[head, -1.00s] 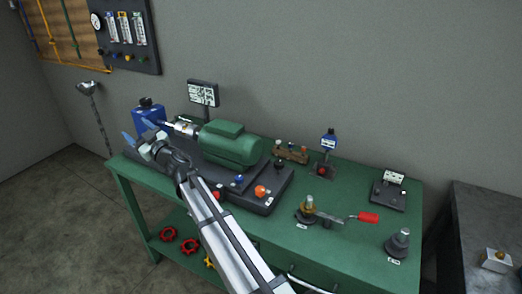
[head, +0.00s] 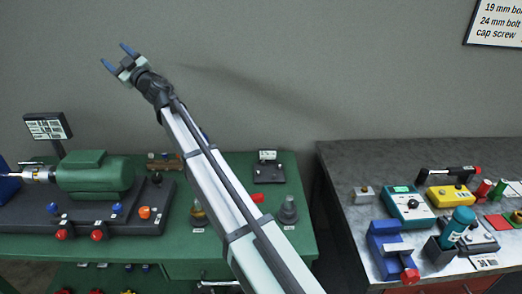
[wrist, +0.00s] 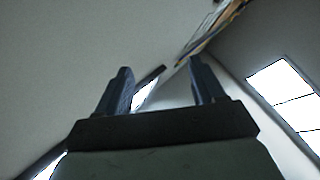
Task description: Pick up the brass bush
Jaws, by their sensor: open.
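My gripper (head: 116,56) is raised high in front of the grey wall in the head view, its blue fingers apart and empty. In the wrist view, the open fingers (wrist: 160,72) point towards the ceiling and upper wall, with nothing between them. I cannot make out the brass bush for certain. A brass-coloured part (head: 197,214) sits on a dark base on the green bench, partly hidden by my arm. Another small yellowish part (head: 517,216) is at the right edge on the grey bench. My gripper is far above both.
The green bench (head: 230,165) carries a green motor (head: 95,175) and a dark cone-shaped post (head: 289,209). The grey bench (head: 350,160) on the right holds a blue vice (head: 385,245), a teal meter (head: 408,205) and a yellow box (head: 450,196). A gap separates the benches.

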